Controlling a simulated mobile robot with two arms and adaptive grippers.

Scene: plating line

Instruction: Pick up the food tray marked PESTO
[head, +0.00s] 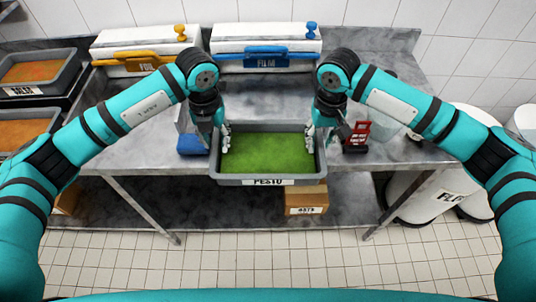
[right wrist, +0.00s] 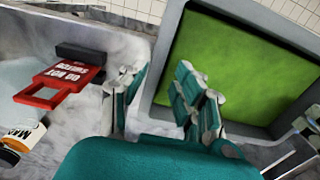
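The food tray (head: 222,181) is grey, holds a flat green filling and carries a PESTO label on its front wall. It stands level at the table's front edge, its front part jutting out. My left gripper (head: 218,138) is at its left rim, its fingers apart, with white fingertips just inside the tray. My right gripper (head: 315,138) is at the right rim. In the right wrist view my right gripper (right wrist: 158,100) is open, one finger outside the tray wall and one inside above the green; the tray's rim (right wrist: 165,45) runs between them. Whether the fingertips touch it is hidden.
A blue object (head: 192,144) lies close on the left. Boxes labelled FOIL (head: 145,48) and FILM (head: 266,47) stand behind. A cardboard box (head: 306,198) is on the lower shelf.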

